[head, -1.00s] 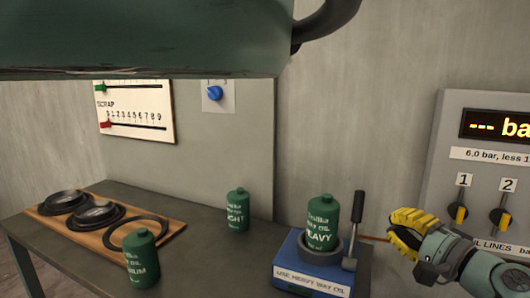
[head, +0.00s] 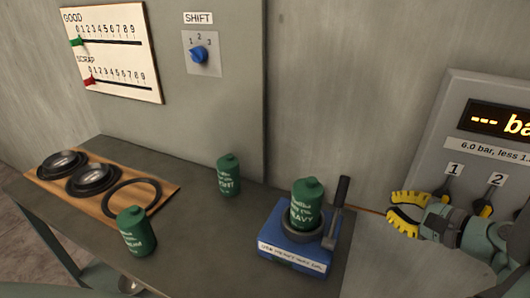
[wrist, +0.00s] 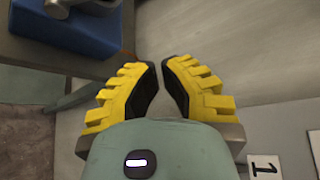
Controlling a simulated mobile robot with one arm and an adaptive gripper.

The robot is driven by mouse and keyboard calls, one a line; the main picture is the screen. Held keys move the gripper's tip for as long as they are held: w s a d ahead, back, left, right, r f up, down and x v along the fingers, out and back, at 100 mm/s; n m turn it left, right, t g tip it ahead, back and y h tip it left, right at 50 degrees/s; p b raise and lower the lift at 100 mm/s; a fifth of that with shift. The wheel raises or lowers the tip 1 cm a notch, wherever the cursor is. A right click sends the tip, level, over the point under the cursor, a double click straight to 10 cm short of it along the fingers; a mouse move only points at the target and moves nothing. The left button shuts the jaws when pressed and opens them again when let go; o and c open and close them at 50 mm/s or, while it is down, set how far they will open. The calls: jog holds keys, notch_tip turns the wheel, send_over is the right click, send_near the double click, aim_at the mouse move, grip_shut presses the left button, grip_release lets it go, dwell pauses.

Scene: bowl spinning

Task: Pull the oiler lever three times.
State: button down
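The oiler is a blue box (head: 291,247) labelled "USE HEAVY WAY OIL" at the table's right end, with a green HEAVY oil can (head: 306,205) upright in its round holder. Its dark lever (head: 341,203) stands nearly upright on the right side of the box, leaning slightly right. My gripper (head: 392,211) is right of the lever and apart from it. Its yellow fingers are open and empty. In the wrist view my gripper (wrist: 163,75) shows a gap between the fingertips, and the blue box (wrist: 75,25) is at the upper left. The lever is not clearly visible there.
Green LIGHT (head: 228,178) and MEDIUM (head: 136,232) cans stand on the grey table (head: 190,225). A wooden board (head: 100,203) with dark round parts lies at left. A wall panel with numbered valves (head: 465,150) is close behind my gripper.

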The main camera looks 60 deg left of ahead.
aim_at(337, 212)
jog(key=shift+a, duration=0.1)
jog(key=s+a+p, duration=0.3)
jog(key=a, duration=0.5)
jog(key=shift+s+a+f+p, duration=0.3)
jog(key=shift+s+a+f, duration=0.05)
jog(key=shift+f, duration=0.05)
jog(key=shift+a, duration=0.1)
dwell(0.4)
